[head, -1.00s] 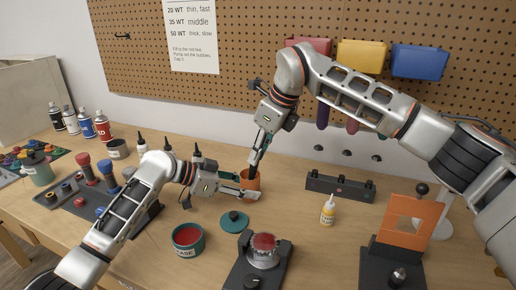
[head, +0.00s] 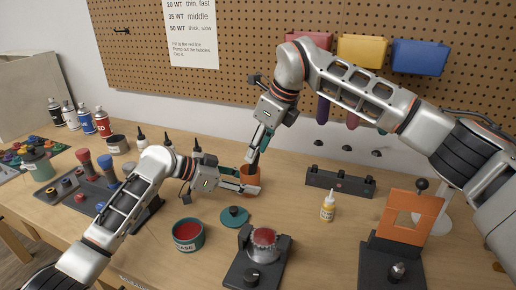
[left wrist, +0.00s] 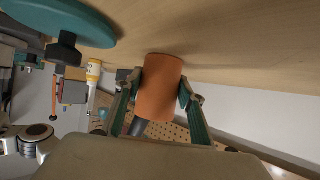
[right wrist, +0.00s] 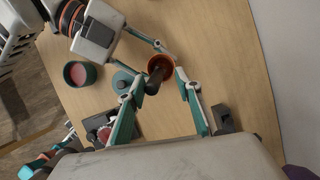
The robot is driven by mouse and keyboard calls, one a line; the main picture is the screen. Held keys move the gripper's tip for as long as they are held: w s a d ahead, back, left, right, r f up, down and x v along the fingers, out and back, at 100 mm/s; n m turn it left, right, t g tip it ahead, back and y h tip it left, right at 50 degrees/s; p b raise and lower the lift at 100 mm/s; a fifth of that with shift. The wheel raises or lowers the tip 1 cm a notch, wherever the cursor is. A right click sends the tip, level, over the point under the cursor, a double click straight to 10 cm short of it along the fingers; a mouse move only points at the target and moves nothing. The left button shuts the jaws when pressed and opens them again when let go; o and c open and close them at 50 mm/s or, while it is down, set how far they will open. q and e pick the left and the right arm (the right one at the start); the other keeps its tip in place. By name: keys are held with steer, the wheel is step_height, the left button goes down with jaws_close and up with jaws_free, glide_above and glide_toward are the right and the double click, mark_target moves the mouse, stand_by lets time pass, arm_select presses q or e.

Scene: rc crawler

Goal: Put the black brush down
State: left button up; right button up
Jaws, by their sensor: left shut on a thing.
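An orange cup (head: 250,182) stands on the table, and my left gripper (head: 246,187) is shut around its sides. The left wrist view shows the cup (left wrist: 159,88) between both fingers. The black brush (head: 254,158) stands in the cup, its dark upper part sticking out of the mouth. Its lower end is hidden inside. My right gripper (head: 260,147) is just above the cup. In the right wrist view its fingers (right wrist: 159,80) are spread on either side of the brush (right wrist: 153,86), with gaps between.
A teal lid (head: 234,217) and an open teal tin (head: 188,235) of red grease lie in front of the cup. A black stand (head: 258,260) is at the front. A small yellow bottle (head: 328,208) and a dark rail (head: 340,184) are to the right.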

steer(key=s+d, duration=0.2)
steer(key=d, duration=0.1)
steer(key=shift+d, duration=0.1)
stand_by(0.3)
arm_select(q)
steer(key=o, duration=0.9)
